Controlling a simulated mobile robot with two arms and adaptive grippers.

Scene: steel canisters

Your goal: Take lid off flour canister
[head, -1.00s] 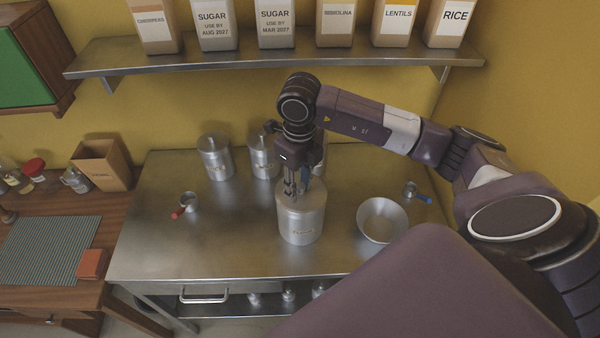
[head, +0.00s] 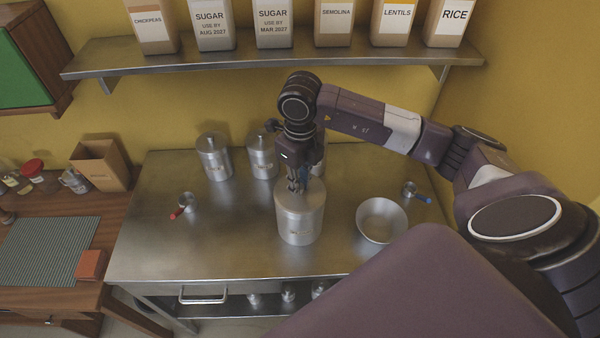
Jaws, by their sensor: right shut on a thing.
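I see no gap between lid and canister. My left gripper is not in view.
Similar canisters (head: 213,160) stand behind on the steel table (head: 165,250), one partly hidden by my arm. A steel bowl (head: 382,220) is at the right. Small scoops with a red handle (head: 177,213) and a blue handle (head: 424,199) lie at either side. A shelf (head: 250,58) overhangs the back.

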